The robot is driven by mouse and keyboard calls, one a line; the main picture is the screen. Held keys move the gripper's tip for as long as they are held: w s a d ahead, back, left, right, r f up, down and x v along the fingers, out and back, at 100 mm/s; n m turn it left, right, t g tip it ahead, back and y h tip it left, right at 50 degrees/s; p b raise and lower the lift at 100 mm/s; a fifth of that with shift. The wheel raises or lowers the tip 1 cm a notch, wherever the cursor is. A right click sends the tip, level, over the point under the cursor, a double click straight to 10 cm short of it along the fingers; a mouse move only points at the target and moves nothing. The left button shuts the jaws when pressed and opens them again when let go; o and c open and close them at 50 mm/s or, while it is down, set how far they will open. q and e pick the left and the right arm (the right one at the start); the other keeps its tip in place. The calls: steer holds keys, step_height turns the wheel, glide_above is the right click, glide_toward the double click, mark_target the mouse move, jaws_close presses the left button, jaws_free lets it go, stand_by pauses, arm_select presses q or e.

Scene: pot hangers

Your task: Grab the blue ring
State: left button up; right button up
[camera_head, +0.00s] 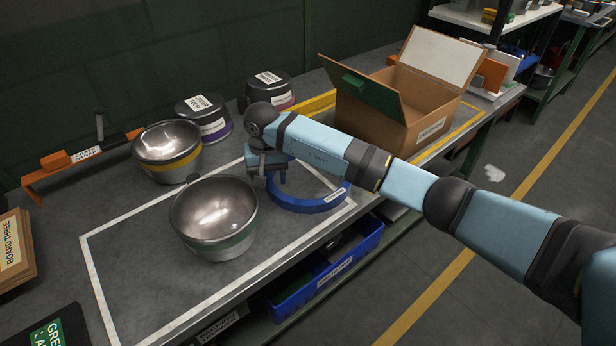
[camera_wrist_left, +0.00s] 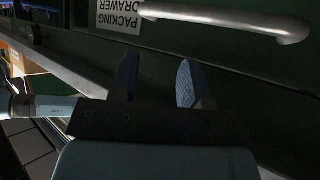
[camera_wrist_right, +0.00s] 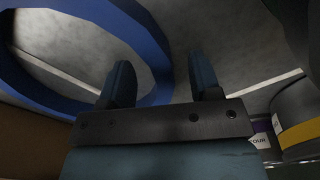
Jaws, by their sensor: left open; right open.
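The blue ring (camera_head: 308,206) lies flat on the grey table, partly hidden behind my right arm in the head view. My right gripper (camera_head: 266,170) is open at the ring's left side. In the right wrist view the ring (camera_wrist_right: 146,38) fills the upper left, and its rim passes close by the left finger of my right gripper (camera_wrist_right: 160,82). My left gripper (camera_wrist_left: 160,80) is open and empty in the left wrist view, in front of a green drawer front with a metal handle (camera_wrist_left: 225,18).
A steel bowl with a green band (camera_head: 215,243) stands just left of the ring. A yellow-banded bowl (camera_head: 168,172) and two dark pots (camera_head: 203,122) stand behind. An open cardboard box (camera_head: 395,112) is at the back right. A blue bin (camera_head: 328,275) sits below the table edge.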

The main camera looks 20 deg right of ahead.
steer(key=shift+f, duration=0.25)
steer(key=c, duration=1)
steer(key=shift+r, duration=0.1)
